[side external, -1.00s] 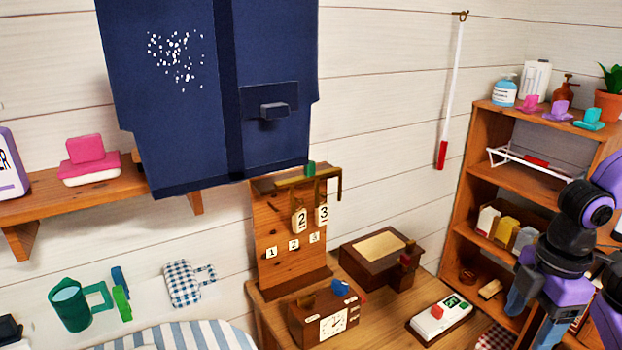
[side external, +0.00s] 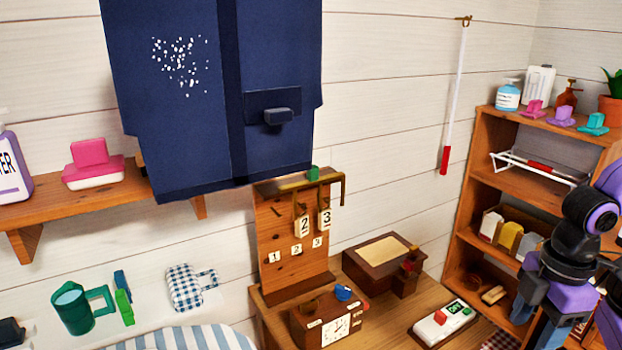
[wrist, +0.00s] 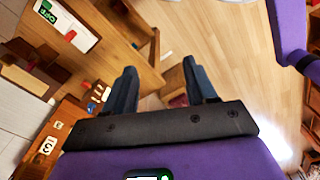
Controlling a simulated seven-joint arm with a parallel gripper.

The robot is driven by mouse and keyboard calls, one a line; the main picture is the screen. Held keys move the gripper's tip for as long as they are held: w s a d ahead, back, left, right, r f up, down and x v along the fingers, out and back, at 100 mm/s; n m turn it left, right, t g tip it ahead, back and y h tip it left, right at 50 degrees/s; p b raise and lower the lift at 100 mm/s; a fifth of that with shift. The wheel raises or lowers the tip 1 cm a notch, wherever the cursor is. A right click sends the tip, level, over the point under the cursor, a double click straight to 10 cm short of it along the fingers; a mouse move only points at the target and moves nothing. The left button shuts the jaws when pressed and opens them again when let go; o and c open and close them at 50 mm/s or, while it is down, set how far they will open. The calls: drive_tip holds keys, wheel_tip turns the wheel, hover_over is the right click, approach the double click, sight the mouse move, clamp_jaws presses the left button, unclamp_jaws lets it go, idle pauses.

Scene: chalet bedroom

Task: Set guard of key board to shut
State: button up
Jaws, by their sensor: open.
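The key board (side external: 285,270) is an upright wooden panel on the desk. Number tags 2 (side external: 303,225) and 3 (side external: 325,219) hang from hooks, above a lower row of labels 1, 2 and 3. The guard is a brass bar (side external: 295,184) with a green knob (side external: 313,173), along the top of the board with a downturned right end. My gripper (side external: 537,318) is at the lower right, open and well apart from the board. In the wrist view my gripper (wrist: 160,70) shows two spread, empty fingers; the board (wrist: 70,112) is partly visible at lower left.
A clock box (side external: 325,325), a dark wooden box (side external: 384,262) and a white switch unit (side external: 440,322) stand on the desk. A blue garment (side external: 220,90) hangs just above the board. A wooden shelf unit (side external: 480,185) stands close behind my arm.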

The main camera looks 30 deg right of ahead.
drive_tip(key=w+a+m+t+y, duration=0.3)
drive_tip(key=w+a+y, duration=0.3)
drive_tip(key=w+a, duration=0.65)
drive_tip(key=m+t+h, duration=0.6)
drive_tip(key=m+t, duration=0.4)
drive_tip(key=t, duration=0.5)
approach(315, 173)
drive_tip(key=w, duration=1.1)
drive_tip(key=shift+a, duration=0.1)
